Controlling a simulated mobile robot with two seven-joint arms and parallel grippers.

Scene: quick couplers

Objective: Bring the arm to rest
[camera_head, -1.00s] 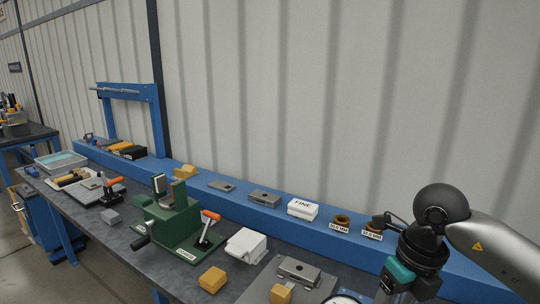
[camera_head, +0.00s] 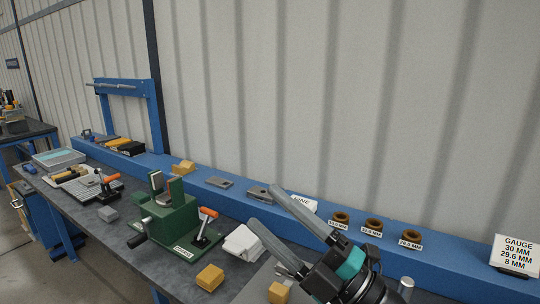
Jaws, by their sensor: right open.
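My right gripper (camera_head: 262,208) is raised over the right part of the bench, its two long grey fingers spread apart and pointing up and left. Nothing is between the fingers. Its dark wrist with a teal band (camera_head: 350,264) is at the bottom of the view. The gripper hides part of the white FINE box (camera_head: 303,202) and most of a grey metal block on the bench. My left gripper is not in view.
A yellow block (camera_head: 210,278) and white cloth (camera_head: 243,243) lie near the gripper. Brown rings (camera_head: 373,223) and a gauge sign (camera_head: 515,254) sit on the blue shelf (camera_head: 450,262).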

